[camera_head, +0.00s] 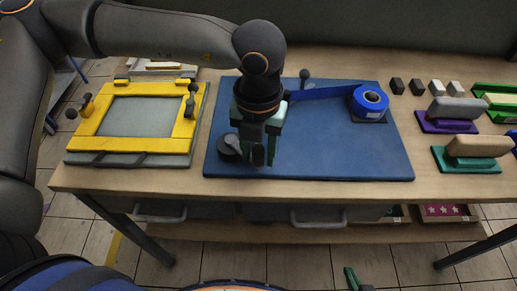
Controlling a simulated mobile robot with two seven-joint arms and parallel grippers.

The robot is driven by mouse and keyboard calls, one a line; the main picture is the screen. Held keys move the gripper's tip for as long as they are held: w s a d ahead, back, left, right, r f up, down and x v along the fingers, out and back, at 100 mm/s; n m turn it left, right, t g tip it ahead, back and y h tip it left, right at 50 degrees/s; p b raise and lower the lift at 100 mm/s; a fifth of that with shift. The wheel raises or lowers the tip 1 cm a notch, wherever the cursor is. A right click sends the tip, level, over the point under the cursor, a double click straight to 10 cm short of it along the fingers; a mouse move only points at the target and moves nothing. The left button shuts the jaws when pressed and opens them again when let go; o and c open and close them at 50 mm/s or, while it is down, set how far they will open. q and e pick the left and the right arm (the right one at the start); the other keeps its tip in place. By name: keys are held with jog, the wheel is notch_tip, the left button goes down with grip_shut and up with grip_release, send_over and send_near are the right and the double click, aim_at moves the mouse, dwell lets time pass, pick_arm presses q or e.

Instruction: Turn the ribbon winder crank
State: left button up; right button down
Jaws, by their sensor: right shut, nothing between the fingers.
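The ribbon winder is on a blue board (330,150) on the table. A blue ribbon roll (370,103) sits at its back right, and its ribbon (322,93) runs left until my gripper hides it. A dark round hub (229,148), seemingly part of the crank, is at the board's front left. My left gripper (259,152) points down beside it, with a dark knob between its green fingers. I cannot tell whether the fingers touch the knob. My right gripper (352,279) is only partly in view at the bottom edge, low in front of the table, and shut.
A yellow-framed printing screen (95,128) is at the left. Purple (447,123) and teal (470,160) stands with handled blocks are at the right, below several small cubes (417,87). Green trays (497,98) are at the far right. The board's right front is clear.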

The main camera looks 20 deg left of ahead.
pick_arm(q)
grip_shut()
dwell(1.1)
